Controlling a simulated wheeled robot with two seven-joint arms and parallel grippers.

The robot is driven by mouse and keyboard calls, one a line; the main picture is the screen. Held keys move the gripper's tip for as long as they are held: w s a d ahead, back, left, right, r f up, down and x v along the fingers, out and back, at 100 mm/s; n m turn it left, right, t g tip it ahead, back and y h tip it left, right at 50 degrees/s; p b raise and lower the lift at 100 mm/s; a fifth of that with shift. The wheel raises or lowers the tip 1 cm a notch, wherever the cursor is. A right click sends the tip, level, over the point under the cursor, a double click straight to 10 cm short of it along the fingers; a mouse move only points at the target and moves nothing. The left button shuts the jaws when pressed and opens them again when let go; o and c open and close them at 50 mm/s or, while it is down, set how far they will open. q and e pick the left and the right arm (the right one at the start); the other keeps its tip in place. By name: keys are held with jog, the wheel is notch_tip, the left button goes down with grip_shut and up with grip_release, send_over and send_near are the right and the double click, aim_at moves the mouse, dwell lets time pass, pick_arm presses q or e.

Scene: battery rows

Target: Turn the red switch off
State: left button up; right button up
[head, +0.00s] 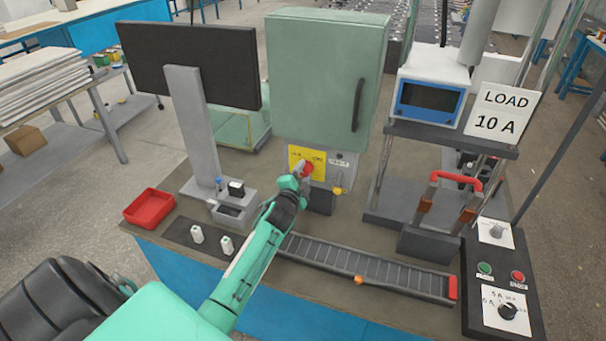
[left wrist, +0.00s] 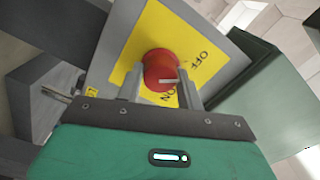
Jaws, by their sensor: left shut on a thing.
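The red switch (left wrist: 160,68) is a round red knob on a yellow plate (left wrist: 135,40) with OFF and ON lettering, seen in the left wrist view. In the head view the red switch (head: 308,167) shows at the tip of my left arm, on the yellow plate (head: 318,158) below the green cabinet. My left gripper (left wrist: 162,90) has its two fingers on either side of the knob and is shut on it. In the head view my left gripper (head: 300,175) partly hides the knob. My right gripper is not in view.
A green cabinet (head: 320,80) stands above the switch, and a monitor (head: 190,62) is to its left. A red tray (head: 149,207), a grey ribbed rail (head: 360,265) and a control panel (head: 500,275) with buttons share the bench. A LOAD 10 A sign (head: 500,110) is at right.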

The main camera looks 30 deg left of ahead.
pick_arm(q)
jog(key=shift+f+n, duration=0.1)
jog(key=shift+n, duration=0.9)
jog(key=o, duration=1)
jog(key=shift+s, duration=0.15)
jog(key=b+v, duration=0.2)
jog(key=v, duration=1.1)
jog(key=shift+s+b, duration=0.3)
jog(key=shift+b, duration=0.1)
jog(key=shift+f, duration=0.1)
